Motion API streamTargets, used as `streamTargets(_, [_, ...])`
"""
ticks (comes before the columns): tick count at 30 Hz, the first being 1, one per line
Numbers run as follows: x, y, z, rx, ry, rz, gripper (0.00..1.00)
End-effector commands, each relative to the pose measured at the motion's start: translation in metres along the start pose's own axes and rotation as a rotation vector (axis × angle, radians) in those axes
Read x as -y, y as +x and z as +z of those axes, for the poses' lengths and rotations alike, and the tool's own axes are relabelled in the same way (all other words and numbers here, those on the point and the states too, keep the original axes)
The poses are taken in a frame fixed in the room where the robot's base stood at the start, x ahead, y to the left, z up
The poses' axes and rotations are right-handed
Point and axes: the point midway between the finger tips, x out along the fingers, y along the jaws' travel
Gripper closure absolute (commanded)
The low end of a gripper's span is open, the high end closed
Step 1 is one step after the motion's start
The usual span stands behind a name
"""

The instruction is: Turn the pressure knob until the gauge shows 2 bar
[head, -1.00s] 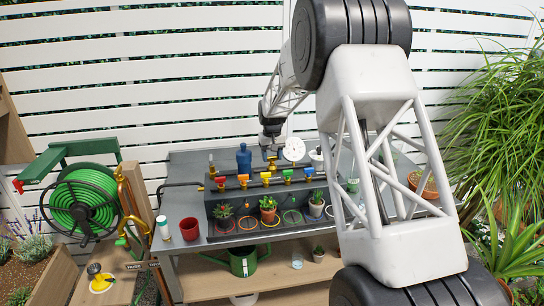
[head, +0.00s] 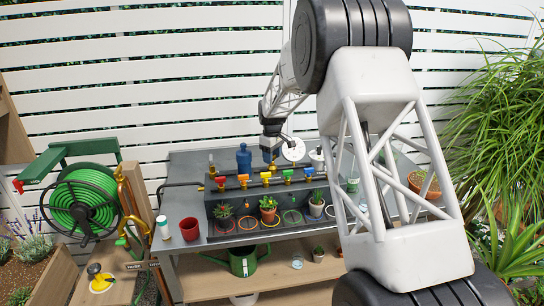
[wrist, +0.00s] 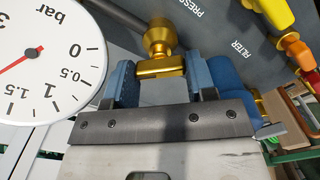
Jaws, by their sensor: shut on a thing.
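The pressure knob (wrist: 160,67) is a brass T-shaped handle on the dark panel, next to the printed word PRESS, which is partly cut off. My gripper (wrist: 160,80) is shut on it, with one blue finger on each side of the bar. The gauge (wrist: 75,40) is a white dial at the left of the wrist view, partly out of frame. Its red needle points past the 1.5 mark toward the left edge; the numbers there are cut off. In the head view my gripper (head: 270,150) is beside the gauge (head: 293,150), whose reading is too small to tell.
Several coloured valves (head: 266,177) line the dark panel below the gripper. Potted plants (head: 268,210) stand in front, and a red cup (head: 189,229) is at the left of the bench.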

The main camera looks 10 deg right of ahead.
Motion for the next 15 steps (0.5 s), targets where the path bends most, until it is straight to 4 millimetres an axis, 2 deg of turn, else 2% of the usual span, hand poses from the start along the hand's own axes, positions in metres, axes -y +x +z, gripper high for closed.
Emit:
streamTargets(12, [-0.0001, -0.0005, 0.0003, 0.0, -0.01, 0.0, 0.73])
streamTargets(13, [-0.0001, -0.0006, 0.0003, 0.0, -0.009, 0.0, 0.46])
streamTargets(15, [-0.0001, -0.0005, 0.0003, 0.0, -0.009, 0.0, 0.35])
